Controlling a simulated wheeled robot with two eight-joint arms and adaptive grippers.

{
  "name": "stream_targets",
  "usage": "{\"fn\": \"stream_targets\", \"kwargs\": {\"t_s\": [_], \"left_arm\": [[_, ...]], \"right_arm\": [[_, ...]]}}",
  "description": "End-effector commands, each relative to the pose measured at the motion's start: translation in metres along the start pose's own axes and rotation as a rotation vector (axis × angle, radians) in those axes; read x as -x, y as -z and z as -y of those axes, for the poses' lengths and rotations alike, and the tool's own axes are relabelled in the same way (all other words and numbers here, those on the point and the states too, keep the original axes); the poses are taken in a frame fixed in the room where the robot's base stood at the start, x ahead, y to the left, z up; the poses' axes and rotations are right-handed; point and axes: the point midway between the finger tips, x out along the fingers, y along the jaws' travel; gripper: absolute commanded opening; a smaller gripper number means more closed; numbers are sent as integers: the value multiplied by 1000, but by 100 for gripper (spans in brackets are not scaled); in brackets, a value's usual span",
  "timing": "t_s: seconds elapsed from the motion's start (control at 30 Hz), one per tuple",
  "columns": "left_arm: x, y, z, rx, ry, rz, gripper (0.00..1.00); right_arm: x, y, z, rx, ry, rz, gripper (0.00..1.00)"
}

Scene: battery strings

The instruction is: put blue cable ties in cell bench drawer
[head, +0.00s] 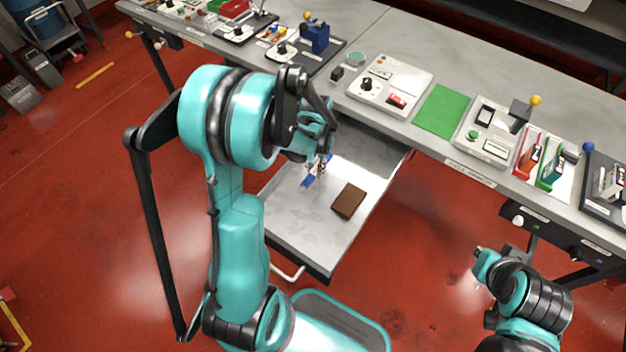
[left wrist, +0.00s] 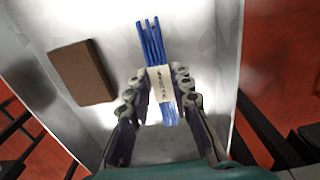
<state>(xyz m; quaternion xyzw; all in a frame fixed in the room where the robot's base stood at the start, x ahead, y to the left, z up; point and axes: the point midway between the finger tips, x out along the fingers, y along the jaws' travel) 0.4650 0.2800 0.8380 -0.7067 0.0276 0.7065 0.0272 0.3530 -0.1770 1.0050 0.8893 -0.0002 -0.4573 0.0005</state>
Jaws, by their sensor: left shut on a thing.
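The blue cable ties (left wrist: 152,42) are a bundle with a white printed band around the middle. My left gripper (left wrist: 160,85) is shut on the bundle at the band, in the left wrist view. In the head view the blue ties (head: 308,181) show below my left gripper (head: 320,165), over the open drawer. The cell bench drawer (head: 290,228) is grey, pulled out from under the bench. I cannot tell whether the ties touch the drawer floor. My right arm is at the lower right of the head view; its fingers are not clearly seen.
A brown block (head: 349,201) lies in the drawer, and also shows in the left wrist view (left wrist: 82,72). The bench top (head: 400,45) carries a tester (head: 390,86), a green mat (head: 441,111) and other devices. Much of the drawer floor is bare.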

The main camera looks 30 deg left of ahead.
Motion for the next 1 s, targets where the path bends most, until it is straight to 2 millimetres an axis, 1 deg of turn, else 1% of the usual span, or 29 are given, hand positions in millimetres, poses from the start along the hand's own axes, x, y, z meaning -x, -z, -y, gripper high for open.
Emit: {"fn": "stream_targets", "kwargs": {"t_s": [0.03,0.1,0.17,0.23,0.43,0.5,0.67,0.83,0.87,0.9,0.93,1.0], "left_arm": [[-4,-5,3,1,0,0,0],[-6,-8,4,-1,0,0,0],[-8,-10,5,-1,0,0,0],[-15,-10,5,-1,0,0,0],[-45,-9,5,-1,0,0,0],[-48,-9,5,-1,1,0,0],[-46,-9,5,-1,1,0,0],[-50,-9,4,-1,1,0,0],[-50,-9,5,-1,1,0,26],[-49,-9,5,-1,1,0,36],[-49,-9,5,-1,1,0,41],[-49,-9,5,-1,1,0,41]], "right_arm": [[-2,-2,0,0,0,0,0],[-3,-2,0,0,0,0,0],[-4,-3,0,0,0,0,0],[-7,-5,0,0,0,0,0],[-20,-14,0,0,0,0,0],[-20,-14,0,0,0,0,0],[-18,-13,0,0,0,0,0],[-22,-16,0,0,0,0,0],[-22,-16,0,0,0,0,0],[-21,-15,0,0,0,0,0],[-21,-15,0,0,0,0,0],[-21,-15,0,0,0,0,0]]}}
